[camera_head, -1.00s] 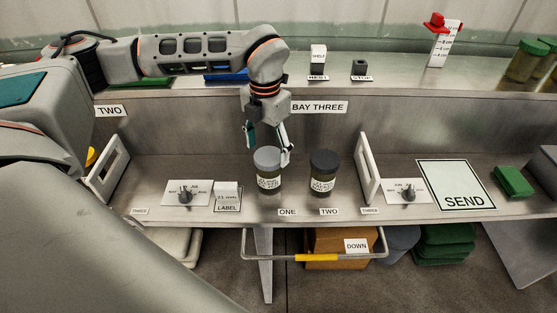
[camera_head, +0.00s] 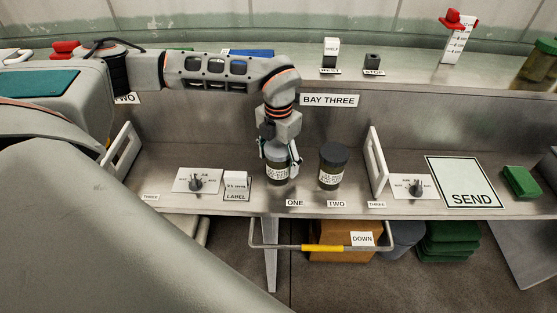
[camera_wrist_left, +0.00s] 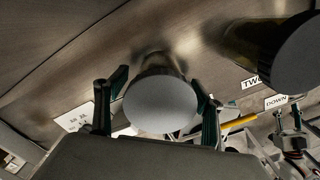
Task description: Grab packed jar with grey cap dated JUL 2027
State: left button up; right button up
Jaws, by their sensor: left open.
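A jar with a grey cap (camera_head: 277,172) stands upright on the bench behind the ONE label. Its white label has several lines of print, too small to read. My left gripper (camera_head: 279,162) is over this jar, with a finger on either side of it. In the left wrist view the grey cap (camera_wrist_left: 160,104) lies between the two open fingers (camera_wrist_left: 160,108), with small gaps seen beside it. A second jar with a dark cap (camera_head: 332,167) stands to the right, behind the TWO label. It also shows in the left wrist view (camera_wrist_left: 296,52).
White upright frames stand at the left (camera_head: 122,150) and right (camera_head: 377,165) of the bay. A dial plate (camera_head: 186,181) and LABEL holder (camera_head: 236,184) are left of the jar. A SEND board (camera_head: 461,180) lies to the right. A DOWN bar (camera_head: 322,248) hangs below the front edge.

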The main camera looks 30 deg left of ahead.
pick_arm(q)
jog(key=c, duration=1.5)
jog(key=shift+w+r, duration=0.1)
jog(key=shift+r, duration=0.05)
